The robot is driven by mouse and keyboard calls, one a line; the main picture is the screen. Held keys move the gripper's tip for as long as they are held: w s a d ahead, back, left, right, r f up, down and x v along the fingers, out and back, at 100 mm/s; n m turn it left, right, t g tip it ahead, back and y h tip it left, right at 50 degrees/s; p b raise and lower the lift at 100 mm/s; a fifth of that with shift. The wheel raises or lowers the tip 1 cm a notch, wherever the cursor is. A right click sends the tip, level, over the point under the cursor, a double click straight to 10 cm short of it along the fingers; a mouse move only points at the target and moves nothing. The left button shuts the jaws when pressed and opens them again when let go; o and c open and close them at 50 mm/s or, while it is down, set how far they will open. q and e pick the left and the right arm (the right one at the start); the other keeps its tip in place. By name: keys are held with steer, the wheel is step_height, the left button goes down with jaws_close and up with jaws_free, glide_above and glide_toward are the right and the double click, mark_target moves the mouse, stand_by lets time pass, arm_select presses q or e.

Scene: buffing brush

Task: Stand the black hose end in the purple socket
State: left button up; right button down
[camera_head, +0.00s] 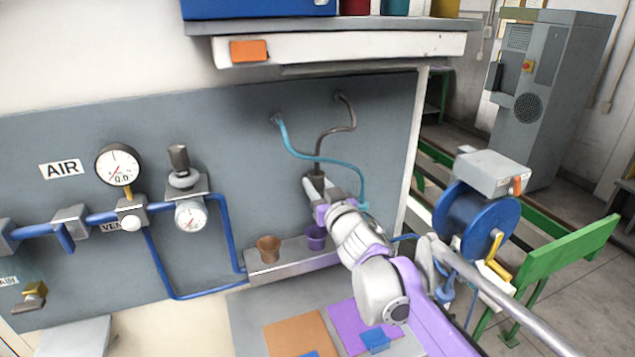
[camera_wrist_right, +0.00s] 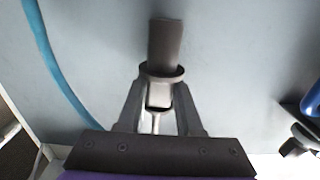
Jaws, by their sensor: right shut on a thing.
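The dark hose (camera_head: 352,118) hangs from the wall panel and curves down to its end. The black hose end (camera_head: 317,171) is at the tip of my right gripper (camera_head: 315,188), which is shut on it. In the right wrist view the hose end (camera_wrist_right: 164,42) is a dark cylinder with a wider collar, and the fingers of my right gripper (camera_wrist_right: 158,95) close around the pale part by that collar. The purple socket (camera_head: 316,238) stands on a grey ledge, below the gripper and apart from the hose end. Its inside is hard to see. My left gripper is not in view.
A brown-orange socket (camera_head: 269,249) stands left of the purple one on the ledge (camera_head: 270,271). A teal hose (camera_head: 318,157) hangs close beside the right gripper. Blue pipes (camera_head: 226,235) and gauges line the panel at left. A blue hose reel (camera_head: 470,222) is at right.

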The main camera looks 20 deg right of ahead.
mark_target(309, 205)
steer(key=shift+a+f, duration=0.1)
steer(key=shift+f, duration=0.5)
steer(key=shift+f+b, duration=0.85)
steer(key=shift+f, duration=1.05)
steer(key=shift+f+b, duration=0.6)
steer(key=shift+f, duration=0.1)
steer(key=shift+f, duration=0.1)
steer(key=shift+f+b, duration=0.6)
steer(key=shift+f, duration=0.3)
steer(key=shift+f, duration=0.15)
